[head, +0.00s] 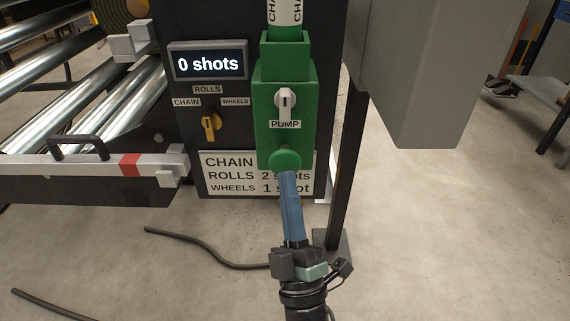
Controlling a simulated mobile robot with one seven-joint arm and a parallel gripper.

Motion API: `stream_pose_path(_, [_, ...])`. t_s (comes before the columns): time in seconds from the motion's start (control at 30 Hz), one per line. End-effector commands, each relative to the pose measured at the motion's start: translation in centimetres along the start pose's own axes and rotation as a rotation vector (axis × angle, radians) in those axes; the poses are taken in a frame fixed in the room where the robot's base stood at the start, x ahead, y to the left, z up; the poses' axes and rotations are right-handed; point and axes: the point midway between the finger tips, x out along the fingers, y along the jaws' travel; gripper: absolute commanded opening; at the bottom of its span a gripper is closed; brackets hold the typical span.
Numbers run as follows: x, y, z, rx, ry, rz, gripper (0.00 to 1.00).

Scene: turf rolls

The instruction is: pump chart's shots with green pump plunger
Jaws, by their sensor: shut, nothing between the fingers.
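The green pump (265,87) is a box on the dark panel, labelled PUMP, with a white knob (286,103). Its round green plunger (285,159) sticks out at the bottom. My gripper (288,175) has long blue fingers that are shut and empty. Their tips are at the plunger's lower edge; I cannot tell if they touch it. The display (208,62) reads "0 shots". The chart (229,175) reads ROLLS 2 shots and WHEELS 1 shot; the pump and plunger hide the CHAIN number. A yellow selector (209,126) sits among the CHAIN, ROLLS and WHEELS labels; its exact setting is unclear.
Metal rollers (90,110) and a white rail (100,165) with a black handle are at left. A dark post (345,170) stands right of the pump, under a grey housing (410,80). A dark hose (205,248) lies on the floor.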

Motion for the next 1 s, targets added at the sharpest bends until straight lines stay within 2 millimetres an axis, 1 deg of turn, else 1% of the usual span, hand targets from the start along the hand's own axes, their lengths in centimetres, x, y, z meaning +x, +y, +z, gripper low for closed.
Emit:
stream_pose_path(0.4, [0.46,-0.51,0.41,0.0,0.002,0.0,0.0])
stream_pose_path(1.0, [0.78,-0.62,0.61,0.0,0.0,0.0,0.0])
